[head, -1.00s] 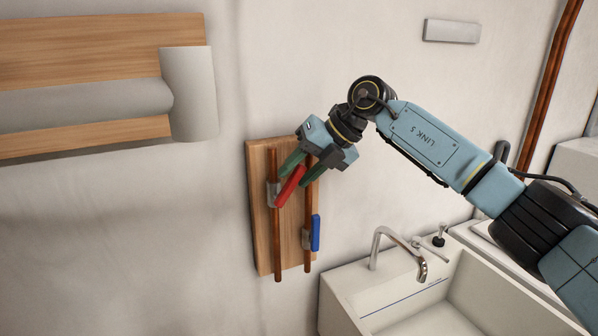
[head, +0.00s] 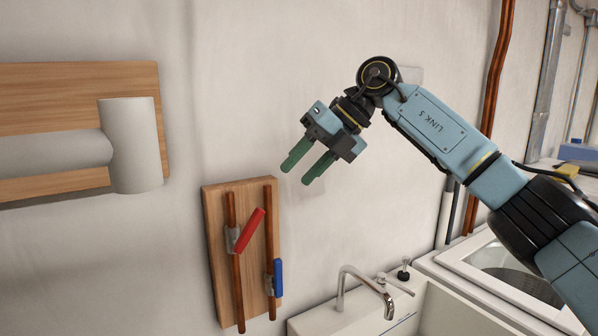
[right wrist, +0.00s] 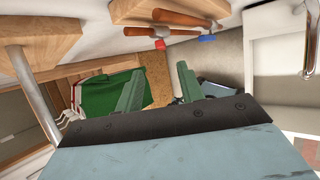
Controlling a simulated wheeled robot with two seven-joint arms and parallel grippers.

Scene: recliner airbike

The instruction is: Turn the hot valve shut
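The red valve handle (head: 250,230) is on the left copper pipe of a wooden board (head: 220,270) on the wall. It is tilted, its upper end leaning right. The blue valve handle (head: 278,278) is on the right pipe and stands upright. Both handles also show in the right wrist view, red (right wrist: 160,44) and blue (right wrist: 207,38). My right gripper (head: 297,174) is above and right of the board, apart from both handles. Its green fingers are open with nothing between them; they show also in the right wrist view (right wrist: 158,85). My left gripper is not in view.
A white sink (head: 350,318) with a curved tap (head: 362,288) stands right of and below the board. A padded wooden panel (head: 80,82) is on the wall at left. Bare wall lies around my right gripper.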

